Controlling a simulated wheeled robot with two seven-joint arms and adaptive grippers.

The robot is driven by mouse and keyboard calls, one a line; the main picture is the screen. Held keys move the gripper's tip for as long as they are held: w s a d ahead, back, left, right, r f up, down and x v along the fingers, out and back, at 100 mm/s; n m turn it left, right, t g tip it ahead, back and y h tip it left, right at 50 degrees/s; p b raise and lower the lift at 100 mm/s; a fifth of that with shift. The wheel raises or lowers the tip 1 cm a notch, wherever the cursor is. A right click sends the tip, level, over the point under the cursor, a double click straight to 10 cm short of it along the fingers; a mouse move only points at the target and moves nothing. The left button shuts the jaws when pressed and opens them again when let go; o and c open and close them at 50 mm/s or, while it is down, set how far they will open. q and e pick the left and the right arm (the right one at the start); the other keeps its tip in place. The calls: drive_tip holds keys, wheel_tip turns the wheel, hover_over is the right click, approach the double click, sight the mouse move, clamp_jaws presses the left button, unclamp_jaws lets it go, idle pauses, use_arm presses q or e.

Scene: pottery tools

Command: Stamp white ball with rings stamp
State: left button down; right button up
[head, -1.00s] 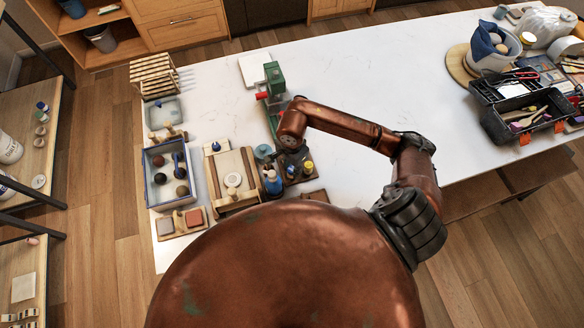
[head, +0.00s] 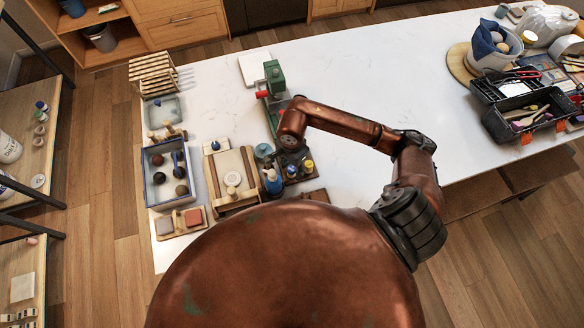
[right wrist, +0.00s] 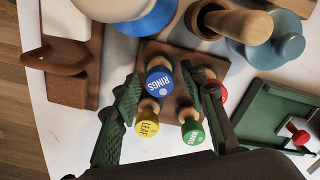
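The rings stamp, with a round blue top lettered RINGS (right wrist: 160,82), stands upright in a brown stamp holder (right wrist: 148,50) in the right wrist view. My right gripper (right wrist: 161,74) is open, with one green finger on each side of the stamp and gaps visible. In the head view my right gripper (head: 290,158) is over the holder, partly hidden by my arm. A white ball (head: 232,179) sits on the wooden-framed pale board (head: 215,165), left of the gripper. My left gripper is out of view.
Yellow (right wrist: 147,124), green (right wrist: 193,132) and red-topped stamps stand close around the rings stamp. A blue bottle (head: 272,182) is left of the holder. A tray (head: 150,196) holds dark balls at left. A green press (head: 274,80) stands behind. The table's middle (head: 400,90) is clear.

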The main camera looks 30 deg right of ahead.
wheel_tip(320, 180, up, 12)
idle(0.7)
